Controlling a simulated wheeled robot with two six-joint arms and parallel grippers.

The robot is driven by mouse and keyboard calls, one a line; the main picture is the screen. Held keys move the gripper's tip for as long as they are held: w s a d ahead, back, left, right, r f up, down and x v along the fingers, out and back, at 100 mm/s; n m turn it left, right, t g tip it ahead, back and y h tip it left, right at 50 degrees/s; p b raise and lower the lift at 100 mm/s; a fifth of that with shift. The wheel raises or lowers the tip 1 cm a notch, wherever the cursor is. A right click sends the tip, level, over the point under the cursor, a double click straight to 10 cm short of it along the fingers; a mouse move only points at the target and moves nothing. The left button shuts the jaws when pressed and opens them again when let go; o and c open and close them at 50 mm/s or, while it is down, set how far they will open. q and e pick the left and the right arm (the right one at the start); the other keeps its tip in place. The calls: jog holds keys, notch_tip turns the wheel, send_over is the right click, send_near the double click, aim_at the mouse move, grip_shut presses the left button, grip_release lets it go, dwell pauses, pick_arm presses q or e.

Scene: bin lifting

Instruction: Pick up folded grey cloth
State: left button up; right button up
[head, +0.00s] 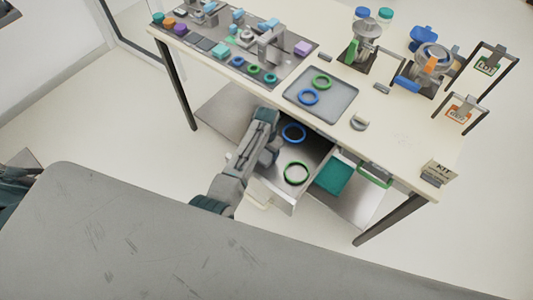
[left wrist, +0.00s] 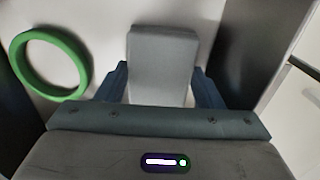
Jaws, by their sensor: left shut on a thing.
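The folded grey cloth (left wrist: 163,62) shows in the left wrist view as a pale grey, rounded rectangular bundle. My left gripper (left wrist: 162,84) has one dark finger on each side of it and is shut on it. In the head view my left arm reaches to the open drawer (head: 275,192) under the table. The left gripper's fingertips and the cloth are hard to make out there, hidden by the arm. My right gripper is not in view.
A green ring (head: 296,172) and a blue ring (head: 293,133) lie in the drawer; the green ring is left of the cloth in the wrist view. A teal bin (head: 334,177) is beside the drawer. The table (head: 402,152) above holds a tray (head: 336,109) and several devices.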

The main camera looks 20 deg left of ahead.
aim_at(267, 152)
pick_arm(q)
notch_tip(267, 152, up, 10)
jog(key=b, duration=0.2)
jog(key=o, duration=0.4)
jog(key=c, duration=0.3)
jog(key=shift+r, duration=0.1)
